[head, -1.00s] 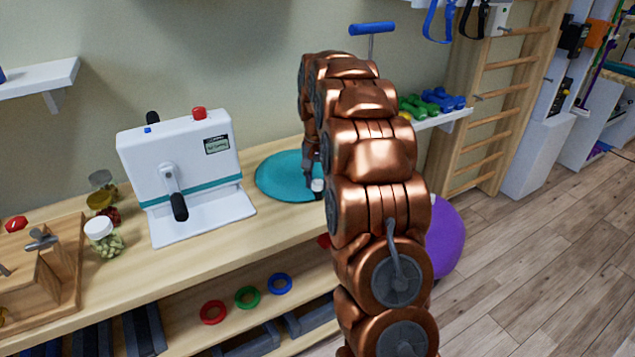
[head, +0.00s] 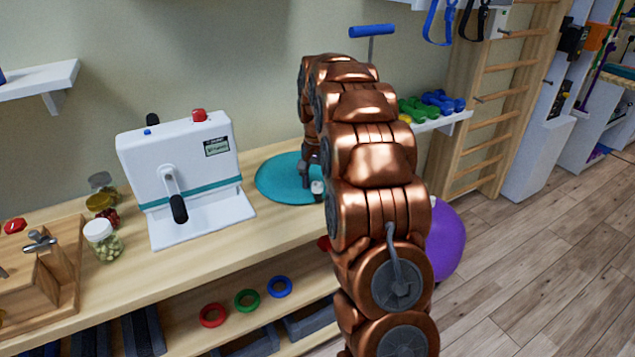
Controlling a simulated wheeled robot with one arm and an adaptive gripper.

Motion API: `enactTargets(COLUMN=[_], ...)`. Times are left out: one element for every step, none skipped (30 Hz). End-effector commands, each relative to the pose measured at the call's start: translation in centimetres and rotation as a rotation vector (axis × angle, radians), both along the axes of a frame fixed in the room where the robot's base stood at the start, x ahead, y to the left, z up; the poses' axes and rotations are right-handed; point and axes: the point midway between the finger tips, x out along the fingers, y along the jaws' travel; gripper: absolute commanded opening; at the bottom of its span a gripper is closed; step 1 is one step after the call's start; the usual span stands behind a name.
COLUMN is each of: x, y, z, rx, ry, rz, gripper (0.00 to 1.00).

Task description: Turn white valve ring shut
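A small white piece (head: 317,187) shows on the teal round mat (head: 275,180) on the wooden bench, close against my arm's left edge. It may be the white valve ring, but it is too small and too much covered to be sure. My gripper (head: 309,172) points down over the mat, just above and left of the white piece. My arm covers most of the gripper and the mat's right part. I cannot tell whether the fingers are open or shut, or whether they touch the white piece.
A white crank machine (head: 185,165) stands left of the mat. A jar with a white lid (head: 103,240) and a wooden fixture (head: 50,270) are further left. Coloured rings (head: 247,299) lie on the shelf below. A purple ball (head: 446,240) is at the right.

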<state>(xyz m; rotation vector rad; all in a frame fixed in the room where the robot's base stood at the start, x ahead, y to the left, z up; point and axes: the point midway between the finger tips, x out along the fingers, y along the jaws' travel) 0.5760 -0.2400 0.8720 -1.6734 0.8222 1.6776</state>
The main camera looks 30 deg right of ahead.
Motion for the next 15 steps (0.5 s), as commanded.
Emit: enactTargets(x=[0.0, 0.0, 0.0, 0.0, 0.0, 0.0, 0.0, 0.0, 0.0, 0.0, 0.1, 0.1, 0.1, 0.1, 0.2], y=[0.0, 0.0, 0.0, 0.0, 0.0, 0.0, 0.0, 0.0, 0.0, 0.0, 0.0, 0.0, 0.0, -0.1, -0.1], z=[0.0, 0.0, 0.0, 0.0, 0.0, 0.0, 0.0, 0.1, 0.1, 0.2, 0.4, 0.6, 0.9, 1.3, 1.8], rx=[-0.001, -0.001, -0.001, -0.001, -0.001, -0.001, 0.0, 0.0, -0.001, -0.001, -0.001, -0.002, -0.001, -0.002, -0.003], ry=[-0.001, -0.001, -0.001, -0.001, -0.001, -0.001, -0.001, -0.001, -0.002, -0.002, -0.002, -0.003, -0.003, -0.004, -0.006], rz=[0.0, 0.0, 0.0, 0.0, 0.0, 0.0, 0.0, 0.0, 0.0, 0.0, 0.0, 0.0, 0.0, 0.0, 0.0], gripper=[0.6, 0.6, 0.6, 0.6, 0.6, 0.6, 0.6, 0.6, 0.6, 0.6, 0.6, 0.6, 0.6, 0.6, 0.6])
